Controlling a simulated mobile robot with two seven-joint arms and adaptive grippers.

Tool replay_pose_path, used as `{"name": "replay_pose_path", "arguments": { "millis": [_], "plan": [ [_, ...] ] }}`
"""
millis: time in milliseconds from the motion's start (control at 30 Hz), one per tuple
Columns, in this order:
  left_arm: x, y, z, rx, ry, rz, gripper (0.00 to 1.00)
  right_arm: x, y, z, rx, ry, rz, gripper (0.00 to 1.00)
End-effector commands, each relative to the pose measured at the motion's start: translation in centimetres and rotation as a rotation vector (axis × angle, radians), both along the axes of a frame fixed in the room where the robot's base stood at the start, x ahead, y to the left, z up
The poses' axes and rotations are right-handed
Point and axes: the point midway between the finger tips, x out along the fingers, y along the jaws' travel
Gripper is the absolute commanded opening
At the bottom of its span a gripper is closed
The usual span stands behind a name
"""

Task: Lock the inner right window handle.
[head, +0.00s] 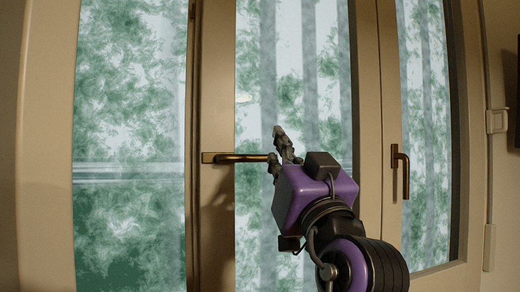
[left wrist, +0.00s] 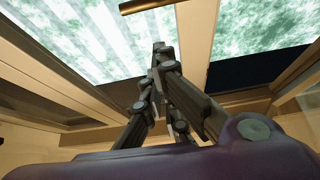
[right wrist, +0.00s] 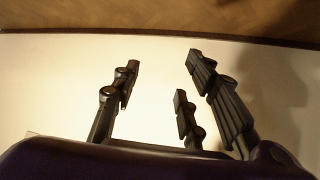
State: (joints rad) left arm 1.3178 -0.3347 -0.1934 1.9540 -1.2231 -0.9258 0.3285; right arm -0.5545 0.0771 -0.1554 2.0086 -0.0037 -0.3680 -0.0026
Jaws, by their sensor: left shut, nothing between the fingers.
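A brass lever handle (head: 235,157) sits on the frame post between the left and middle panes and lies horizontal, its free end pointing right. A second brass handle (head: 402,172) on the post further right hangs straight down. The task's inner right handle appears to be the horizontal one, but I cannot be sure. My left gripper (head: 279,146), purple with dark fingers, is shut and empty at the horizontal handle's free end; contact is unclear. In the left wrist view, a brass handle (left wrist: 145,5) shows beyond the fingertips (left wrist: 160,48). My right gripper (right wrist: 160,80) is open and empty.
Tall window panes (head: 130,140) show blurred greenery. A pale fitting (head: 496,121) is on the wall at the right, beside a dark object at the edge. The right wrist view shows a plain pale surface (right wrist: 150,60) and a brown strip (right wrist: 160,18).

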Motion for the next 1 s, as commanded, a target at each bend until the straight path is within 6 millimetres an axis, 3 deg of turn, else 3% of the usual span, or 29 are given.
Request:
{"name": "replay_pose_path", "arguments": {
  "millis": [367,567,1000],
  "plan": [
    [-0.6,0.0,0.8,-0.008,-0.014,0.006,0.0,-0.5,-0.2,-0.2,-0.003,0.01,-0.002,0.4],
    [0.2,0.3,1.6,-0.006,-0.017,0.008,0.0,-0.5,-0.2,0.2,-0.002,0.008,-0.004,0.4],
    [7.4,2.6,6.2,-0.005,-0.017,0.009,0.0,0.1,-0.3,2.2,0.002,-0.014,-0.014,0.4]
  ]
}}
